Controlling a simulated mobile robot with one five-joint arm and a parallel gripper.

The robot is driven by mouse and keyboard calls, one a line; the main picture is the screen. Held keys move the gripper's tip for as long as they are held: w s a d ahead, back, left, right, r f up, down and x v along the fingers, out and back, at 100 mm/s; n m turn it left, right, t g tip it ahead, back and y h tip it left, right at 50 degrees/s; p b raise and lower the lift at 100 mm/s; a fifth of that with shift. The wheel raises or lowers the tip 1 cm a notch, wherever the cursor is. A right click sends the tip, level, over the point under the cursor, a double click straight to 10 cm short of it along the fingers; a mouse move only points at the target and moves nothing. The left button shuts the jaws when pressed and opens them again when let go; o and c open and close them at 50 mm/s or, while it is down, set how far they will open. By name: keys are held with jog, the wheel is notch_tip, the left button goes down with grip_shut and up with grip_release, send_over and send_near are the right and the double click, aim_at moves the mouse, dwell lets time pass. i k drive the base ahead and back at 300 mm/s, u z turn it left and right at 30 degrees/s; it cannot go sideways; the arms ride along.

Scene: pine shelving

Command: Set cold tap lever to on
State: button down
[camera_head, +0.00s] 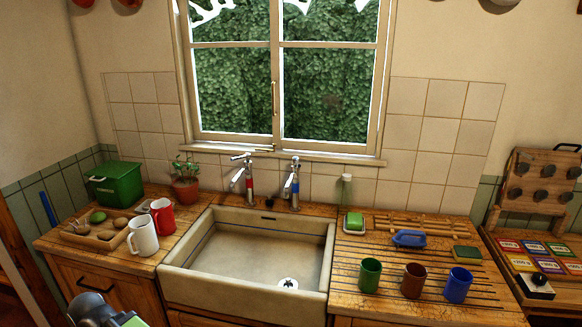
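The cold tap (292,187) is the chrome tap with blue marking, behind the right half of the sink, with its spout over the basin. Its lever (295,159) is small at the top; its exact setting is hard to tell. No water stream shows. The other tap (249,184) has a red band and stands to its left. A grey and green part of my arm shows at the bottom left corner, far from the taps. The gripper fingers are not visible.
The sink (175,276) is empty. At left stand white (142,234) and red (163,217) mugs, a wooden tray (76,236), a green bin (117,184) and a potted plant (185,187). At right are a soap dispenser (347,190), a blue brush (409,238) and green (370,275), brown and blue cups.

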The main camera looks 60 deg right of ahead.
aim_at(296, 159)
jog(key=z, duration=0.1)
jog(key=i, duration=0.95)
jog(key=u, duration=0.05)
